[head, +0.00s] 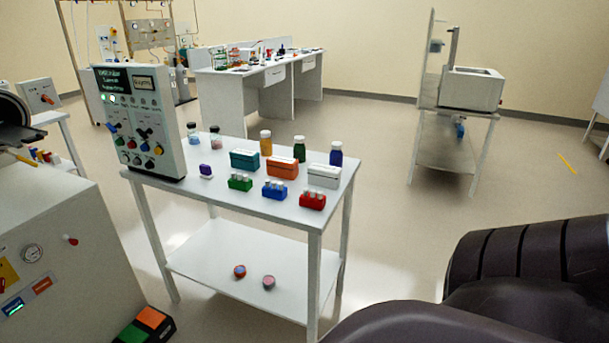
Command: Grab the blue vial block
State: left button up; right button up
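The blue vial block (274,193) sits upright near the front edge of the white table (173,186), with small pale-capped vials standing in it. A green vial block (240,184) is to its left and a red vial block (312,202) to its right, each apart from it. Neither of my grippers is in view. Nothing touches or covers the blue block.
Behind the blocks stand teal (244,160), orange (282,168) and light grey (324,177) boxes, then several bottles. A control panel (150,165) stands at the table's left end. A lower shelf (215,260) holds two small round items. Floor right of the table is clear.

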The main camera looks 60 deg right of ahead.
aim_at(273, 192)
jog(key=z, duration=1.55)
